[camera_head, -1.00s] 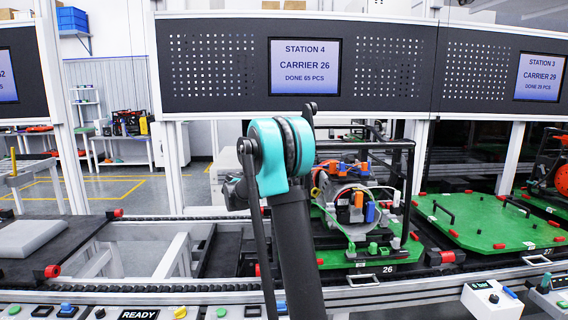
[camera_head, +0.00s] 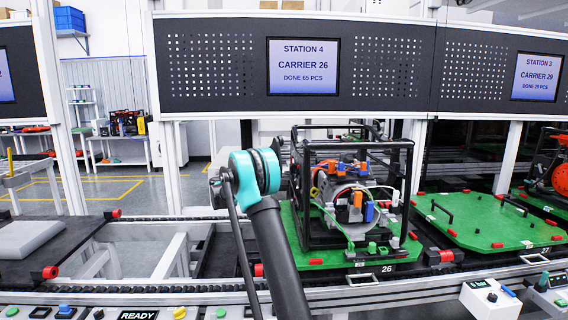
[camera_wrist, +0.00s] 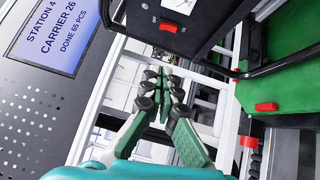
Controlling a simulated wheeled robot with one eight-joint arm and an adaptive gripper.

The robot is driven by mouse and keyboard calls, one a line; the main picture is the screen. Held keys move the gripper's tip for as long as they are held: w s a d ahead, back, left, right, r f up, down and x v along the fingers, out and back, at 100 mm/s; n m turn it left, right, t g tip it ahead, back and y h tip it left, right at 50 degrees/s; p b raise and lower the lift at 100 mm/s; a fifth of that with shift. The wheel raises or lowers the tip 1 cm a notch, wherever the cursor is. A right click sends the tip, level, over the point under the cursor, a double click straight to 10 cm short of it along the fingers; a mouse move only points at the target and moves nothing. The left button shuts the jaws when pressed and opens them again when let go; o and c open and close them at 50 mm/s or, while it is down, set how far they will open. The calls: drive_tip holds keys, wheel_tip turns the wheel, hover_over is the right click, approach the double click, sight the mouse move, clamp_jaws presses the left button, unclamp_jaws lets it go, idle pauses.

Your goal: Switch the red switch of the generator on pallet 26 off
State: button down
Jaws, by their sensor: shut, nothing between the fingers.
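The generator (camera_head: 345,195) stands in a black tube frame on the green pallet 26 (camera_head: 320,258), under the "CARRIER 26" screen. In the wrist view its dark panel (camera_wrist: 200,20) is at the top, with a red switch (camera_wrist: 168,27) beside a white label. I cannot tell the switch's position. My gripper (camera_wrist: 165,85) is shut and empty, its fingertips below the switch in the picture and apparently apart from the panel. In the head view my arm stands left of the generator and the gripper cannot be made out.
A black frame tube (camera_wrist: 285,62) and a red pallet block (camera_wrist: 266,106) lie right of my gripper in the wrist view. The station board (camera_head: 295,65) stands behind the conveyor. Another green pallet (camera_head: 485,222) is at right. An open conveyor gap (camera_head: 145,250) is at left.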

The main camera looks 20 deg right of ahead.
drive_tip(key=shift+d, duration=0.1)
drive_tip(key=s+d+x, duration=0.1)
drive_tip(key=s+x, duration=0.1)
drive_tip(key=x, duration=1)
drive_tip(key=shift+d+r, duration=0.2)
drive_tip(key=shift+d, duration=0.25)
drive_tip(key=shift+s+d+r, duration=0.1)
drive_tip(key=shift+d, duration=0.15)
drive_tip(key=shift+a, duration=0.1)
